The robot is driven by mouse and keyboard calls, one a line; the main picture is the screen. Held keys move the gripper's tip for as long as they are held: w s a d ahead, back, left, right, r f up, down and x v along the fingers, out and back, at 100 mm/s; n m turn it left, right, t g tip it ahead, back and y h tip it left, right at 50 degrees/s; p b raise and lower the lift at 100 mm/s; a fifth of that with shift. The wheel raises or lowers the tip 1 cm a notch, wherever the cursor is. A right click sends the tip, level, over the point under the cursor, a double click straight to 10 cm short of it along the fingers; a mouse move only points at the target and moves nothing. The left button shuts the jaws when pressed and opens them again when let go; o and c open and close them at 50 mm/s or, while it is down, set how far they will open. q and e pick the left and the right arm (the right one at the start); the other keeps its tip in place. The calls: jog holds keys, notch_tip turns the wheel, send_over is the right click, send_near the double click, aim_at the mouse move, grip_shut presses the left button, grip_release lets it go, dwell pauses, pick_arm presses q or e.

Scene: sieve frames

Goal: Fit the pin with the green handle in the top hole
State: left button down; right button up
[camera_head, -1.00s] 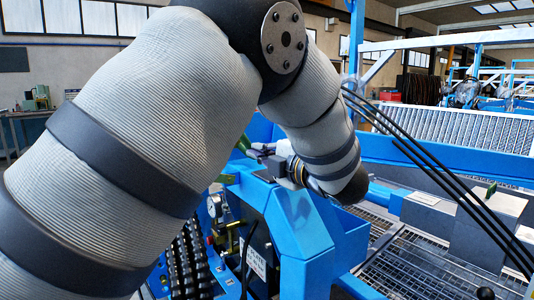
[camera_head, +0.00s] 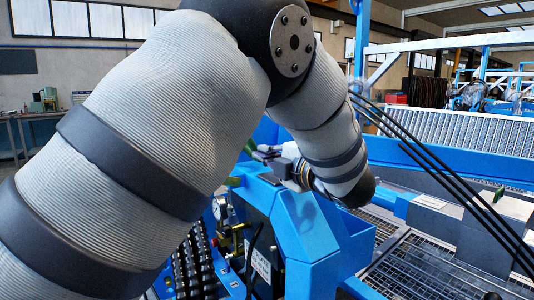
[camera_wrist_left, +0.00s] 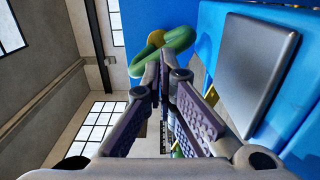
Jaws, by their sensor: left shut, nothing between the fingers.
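A green looped handle (camera_wrist_left: 165,47) with a yellow-brown round part (camera_wrist_left: 155,38) beside it shows in the left wrist view, just beyond my left fingertips. The two fingers of my left gripper (camera_wrist_left: 165,68) are together with nothing between them. I cannot tell whether the fingertips touch the handle. In the head view my left gripper (camera_head: 264,154) is small, above the blue frame (camera_head: 302,225), partly behind my arm. A bit of green (camera_head: 250,148) shows next to it. The pin's shaft and the top hole cannot be made out. My right gripper is not in view.
A flat grey plate (camera_wrist_left: 252,75) on a blue surface lies right of the fingers in the wrist view. A pressure gauge (camera_head: 220,207) and black rollers (camera_head: 192,268) sit below the arm. Grey blocks (camera_head: 486,240) stand on a mesh floor (camera_head: 425,262) at right.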

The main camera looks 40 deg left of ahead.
aim_at(255, 148)
pick_arm(q)
jog(key=shift+x, duration=1.85)
dwell(0.3)
jog(key=shift+a, duration=0.3)
jog(key=shift+d, duration=0.1)
jog(key=v, duration=0.3)
jog(key=shift+d+r+p, duration=0.15)
jog(key=shift+d+p, duration=0.15)
jog(key=shift+p, duration=0.05)
jog(key=shift+s+d, duration=0.1)
jog(key=shift+d, duration=0.25)
jog(key=v, duration=1.1)
jog(key=shift+s+d, duration=0.2)
jog(key=shift+d, duration=0.05)
